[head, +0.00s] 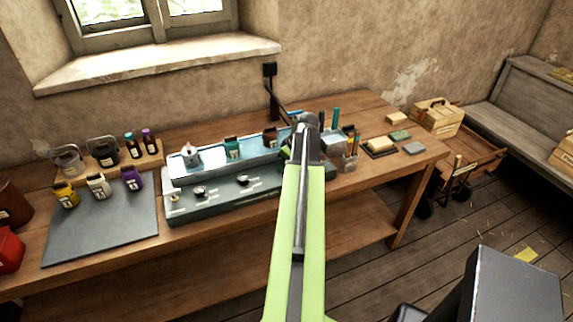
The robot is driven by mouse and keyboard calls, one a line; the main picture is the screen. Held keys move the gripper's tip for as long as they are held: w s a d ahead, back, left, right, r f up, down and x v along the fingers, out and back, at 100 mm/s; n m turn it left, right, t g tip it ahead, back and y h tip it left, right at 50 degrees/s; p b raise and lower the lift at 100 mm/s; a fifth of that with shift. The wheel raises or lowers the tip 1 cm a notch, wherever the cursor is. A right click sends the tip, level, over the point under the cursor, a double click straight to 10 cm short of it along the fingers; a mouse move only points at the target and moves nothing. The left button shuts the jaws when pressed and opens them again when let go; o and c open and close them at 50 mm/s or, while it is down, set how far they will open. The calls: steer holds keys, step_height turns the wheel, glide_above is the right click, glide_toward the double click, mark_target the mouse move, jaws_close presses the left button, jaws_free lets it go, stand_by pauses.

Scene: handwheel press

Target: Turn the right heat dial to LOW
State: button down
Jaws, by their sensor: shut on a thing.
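The long grey warming unit (215,206) stands on the workbench, with a pale blue top tray holding small bottles. Its sloped front shows a brass knob (174,199) at the left and two dark dials, one left of centre (199,191) and one near the middle (242,180). My green arm crosses in front of the unit's right part and hides that stretch of the front. My gripper (287,154) shows only as a dark edge beside the wrist, down at the unit. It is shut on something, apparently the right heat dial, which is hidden. The dial's setting cannot be read.
A dark mat (105,222) with several small jars lies at the left. Cups with upright tools (333,138) stand close to the right of my wrist. Blocks (381,146) lie farther right on the bench. A wooden cart (465,160) stands beyond the bench's right end.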

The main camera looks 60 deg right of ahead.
steer(key=m+h, duration=0.1)
steer(key=m, duration=0.1)
steer(key=m+h, duration=0.1)
steer(key=m, duration=0.2)
steer(key=shift+a+m+g, duration=0.15)
steer(key=shift+m+g, duration=0.15)
steer(key=shift+g, duration=0.1)
stand_by(0.3)
steer(key=c, duration=1)
jaws_free()
steer(key=shift+r, duration=0.1)
steer(key=shift+r+p, duration=0.25)
steer(key=shift+p, duration=0.1)
steer(key=p+v, duration=1.5)
steer(key=v, duration=0.2)
